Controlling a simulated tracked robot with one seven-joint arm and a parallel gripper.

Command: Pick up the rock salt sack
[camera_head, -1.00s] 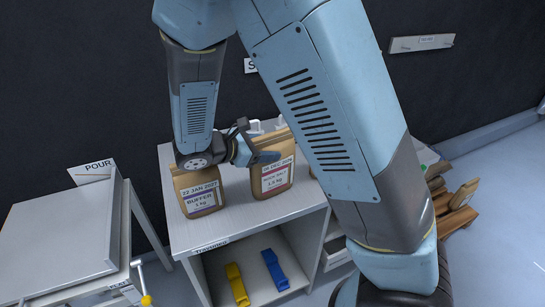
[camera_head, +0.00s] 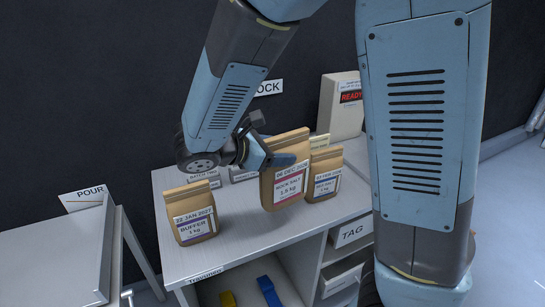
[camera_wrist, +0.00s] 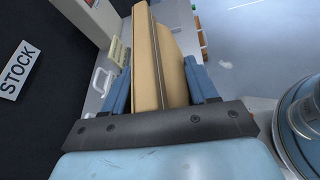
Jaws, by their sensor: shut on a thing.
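The rock salt sack (camera_head: 285,180) is a brown paper bag with a white and red label reading "ROCK SALT 1.5 kg" in the head view. My gripper (camera_head: 265,157) is shut on its upper part and holds it upright, seemingly a little above the shelf top. In the wrist view the sack (camera_wrist: 158,65) stands between the two blue fingers of my gripper (camera_wrist: 160,90), one on each side. The far finger and the sack's back are hidden in the head view.
A buffer sack (camera_head: 193,213) stands left on the shelf top (camera_head: 235,225). Another sack (camera_head: 324,174) stands close right of the rock salt sack. A pale box (camera_head: 342,105) marked "READY" is behind. Yellow and blue items (camera_head: 268,290) lie on the lower shelf. A grey table (camera_head: 50,250) is at left.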

